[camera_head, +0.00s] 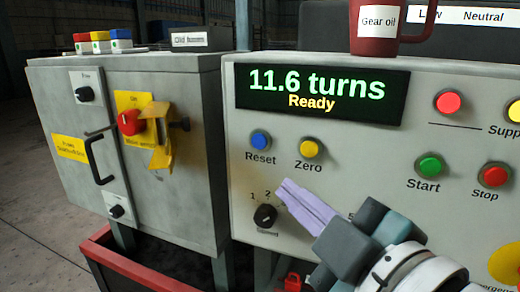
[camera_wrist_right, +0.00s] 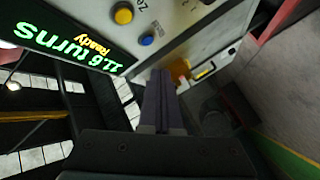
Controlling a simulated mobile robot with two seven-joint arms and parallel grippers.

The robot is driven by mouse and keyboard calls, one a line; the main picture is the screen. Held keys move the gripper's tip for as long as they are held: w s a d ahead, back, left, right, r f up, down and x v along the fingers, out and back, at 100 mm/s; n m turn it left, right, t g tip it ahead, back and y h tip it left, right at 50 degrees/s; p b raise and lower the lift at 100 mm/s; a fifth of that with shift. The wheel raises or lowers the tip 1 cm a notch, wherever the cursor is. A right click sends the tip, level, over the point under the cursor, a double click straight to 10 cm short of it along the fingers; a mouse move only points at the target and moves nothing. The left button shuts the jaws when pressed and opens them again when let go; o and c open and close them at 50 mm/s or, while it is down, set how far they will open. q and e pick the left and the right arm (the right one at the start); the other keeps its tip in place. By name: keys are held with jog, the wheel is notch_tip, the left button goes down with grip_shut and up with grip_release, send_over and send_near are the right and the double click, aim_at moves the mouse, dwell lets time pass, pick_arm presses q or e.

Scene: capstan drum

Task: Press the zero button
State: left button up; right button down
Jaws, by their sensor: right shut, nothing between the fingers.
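The yellow Zero button (camera_head: 309,148) sits on the grey control panel (camera_head: 360,165), below the display and right of the blue Reset button (camera_head: 260,140). In the right wrist view the Zero button (camera_wrist_right: 123,14) is at the top, with the Reset button (camera_wrist_right: 147,39) beside it. My right gripper (camera_head: 284,188) is shut and empty, its purple fingers together. In the head view its tips appear below the Zero button, close to the rotary knob (camera_head: 265,215); it is apart from the button. My left gripper is not in view.
The display (camera_head: 322,95) reads "11.6 turns" and "Ready". Green Start (camera_head: 430,166) and red Stop (camera_head: 494,175) buttons are at right. A red Gear oil mug (camera_head: 376,30) stands above the display. A grey cabinet (camera_head: 190,185) with a red switch stands at left.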

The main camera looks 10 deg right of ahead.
aim_at(309, 149)
jog(key=shift+w+d+b, duration=0.2)
jog(key=shift+w+d, duration=0.6)
jog(key=shift+w, duration=0.4)
jog(key=shift+w+d+b, duration=0.15)
jog(key=shift+w+d, duration=0.7)
jog(key=shift+w, duration=0.4)
jog(key=shift+w+d+b, duration=0.2)
jog(key=shift+w+d, duration=0.6)
jog(key=shift+w, duration=0.4)
jog(key=shift+w+d, duration=0.2)
jog(key=shift+w, duration=0.15)
